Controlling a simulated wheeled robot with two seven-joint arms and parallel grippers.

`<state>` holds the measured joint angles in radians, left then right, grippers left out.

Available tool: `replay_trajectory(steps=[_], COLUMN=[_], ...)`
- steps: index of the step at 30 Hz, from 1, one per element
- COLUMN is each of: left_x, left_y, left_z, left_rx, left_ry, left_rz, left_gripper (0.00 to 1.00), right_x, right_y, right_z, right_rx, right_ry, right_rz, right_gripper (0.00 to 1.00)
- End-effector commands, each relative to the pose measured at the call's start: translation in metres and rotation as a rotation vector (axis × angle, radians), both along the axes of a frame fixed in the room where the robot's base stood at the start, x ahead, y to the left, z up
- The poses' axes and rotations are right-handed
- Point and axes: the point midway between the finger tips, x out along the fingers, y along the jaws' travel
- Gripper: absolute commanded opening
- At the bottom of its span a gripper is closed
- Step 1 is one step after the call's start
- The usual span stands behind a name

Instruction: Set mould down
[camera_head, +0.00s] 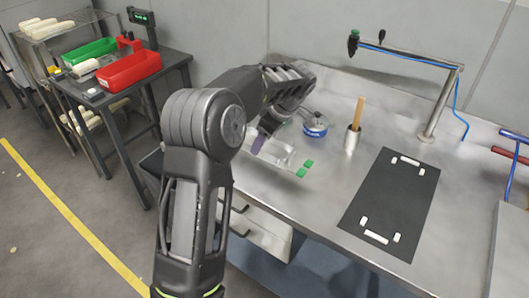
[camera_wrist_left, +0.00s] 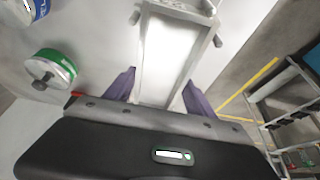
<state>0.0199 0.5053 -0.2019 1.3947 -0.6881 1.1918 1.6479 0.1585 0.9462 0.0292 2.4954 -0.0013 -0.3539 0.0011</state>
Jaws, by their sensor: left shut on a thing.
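The mould is a silver, rectangular metal piece (camera_wrist_left: 168,58) between the purple fingers of my left gripper (camera_wrist_left: 158,90) in the wrist view. In the head view my left gripper (camera_head: 262,142) is low over the left part of the steel bench, shut on the mould (camera_head: 280,153). My arm hides part of the mould there. I cannot tell whether it touches the bench top. A black mat (camera_head: 390,205) with white corner blocks lies bare to the right. My right gripper is not in view.
Just behind the mould stand a blue tin (camera_head: 314,124) and a metal cup (camera_head: 351,140) with a wooden handle. A bent pipe (camera_head: 440,95) rises at the back. Red and green bins (camera_head: 130,70) stand on a side table.

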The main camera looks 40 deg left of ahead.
Motion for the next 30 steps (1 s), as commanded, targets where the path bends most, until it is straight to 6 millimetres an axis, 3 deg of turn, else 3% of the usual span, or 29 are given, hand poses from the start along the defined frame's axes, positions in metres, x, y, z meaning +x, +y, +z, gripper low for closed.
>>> replay_trajectory(steps=[5,13,26,27,30], left_x=[0.000,0.000,0.001,0.000,0.000], left_y=[0.000,0.001,0.000,0.000,0.000], left_z=[-0.010,-0.045,-0.052,-0.052,-0.052], left_rx=[0.001,0.001,0.001,0.000,0.000], left_ry=[0.001,0.000,-0.003,0.000,0.000], left_rz=[-0.001,0.000,0.000,0.000,0.000], left_gripper=[0.00,0.00,0.00,0.67,0.75], right_x=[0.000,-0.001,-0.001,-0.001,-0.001], right_y=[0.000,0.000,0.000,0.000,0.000], right_z=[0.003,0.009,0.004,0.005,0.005], right_rx=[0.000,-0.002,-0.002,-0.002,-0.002], right_ry=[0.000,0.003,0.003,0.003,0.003], right_rz=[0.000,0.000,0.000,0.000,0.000], right_gripper=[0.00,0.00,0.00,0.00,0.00])
